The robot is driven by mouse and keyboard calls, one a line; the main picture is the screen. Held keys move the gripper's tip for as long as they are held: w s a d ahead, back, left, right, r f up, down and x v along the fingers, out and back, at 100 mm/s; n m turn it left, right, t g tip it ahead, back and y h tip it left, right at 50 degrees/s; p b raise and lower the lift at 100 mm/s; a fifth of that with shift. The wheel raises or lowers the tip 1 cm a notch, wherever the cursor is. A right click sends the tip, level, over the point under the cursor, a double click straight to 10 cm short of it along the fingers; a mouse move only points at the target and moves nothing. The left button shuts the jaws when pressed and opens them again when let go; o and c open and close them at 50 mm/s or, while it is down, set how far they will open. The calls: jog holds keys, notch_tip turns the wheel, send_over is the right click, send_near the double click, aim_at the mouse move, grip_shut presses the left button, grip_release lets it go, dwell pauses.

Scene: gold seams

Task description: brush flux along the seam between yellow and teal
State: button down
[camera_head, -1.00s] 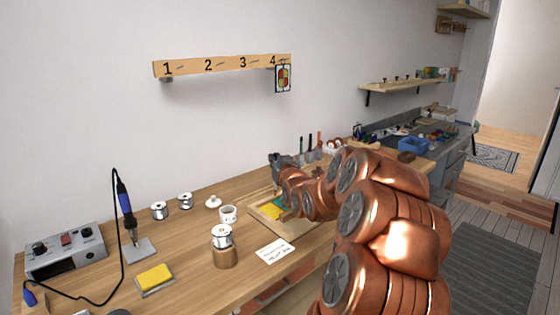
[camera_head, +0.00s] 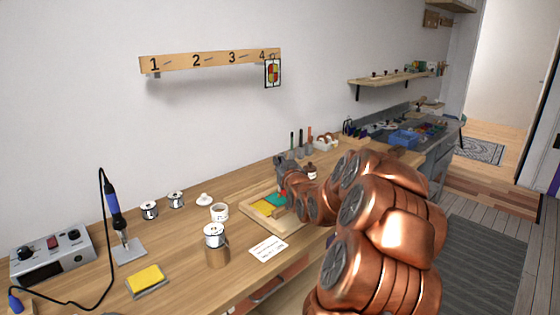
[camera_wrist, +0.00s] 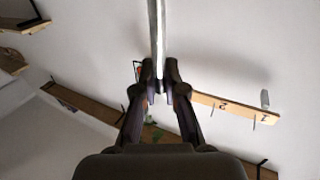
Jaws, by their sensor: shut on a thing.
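A wooden tray (camera_head: 285,228) on the bench holds a yellow piece (camera_head: 263,208) beside a teal piece (camera_head: 277,200). The seam between them is too small to make out clearly. My gripper (camera_head: 283,160) is above the far side of the tray in the head view, with my arm hiding the tray's right part. In the wrist view, my gripper (camera_wrist: 160,72) is shut on a thin pale rod (camera_wrist: 157,35), likely the brush's handle. The brush's tip is not visible. A white cup (camera_head: 220,212), contents unclear, stands left of the tray.
A soldering iron (camera_head: 114,210), yellow sponge (camera_head: 146,279) and control box (camera_head: 52,258) are at left. Several upright tools (camera_head: 302,142) stand behind my gripper.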

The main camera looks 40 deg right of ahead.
jog(key=shift+w, duration=0.1)
dwell(0.3)
jog(key=shift+w+f+b, duration=0.3)
jog(key=shift+b, duration=0.2)
jog(key=shift+w+f+b, duration=1.75)
jog(key=shift+w+b, duration=1.1)
jog(key=shift+w, duration=0.85)
jog(key=s+b, duration=0.2)
jog(key=s, duration=0.6)
jog(key=shift+s, duration=0.15)
jog(key=shift+a+r, duration=0.1)
jog(key=shift+f+b, duration=0.35)
jog(key=shift+b, duration=0.55)
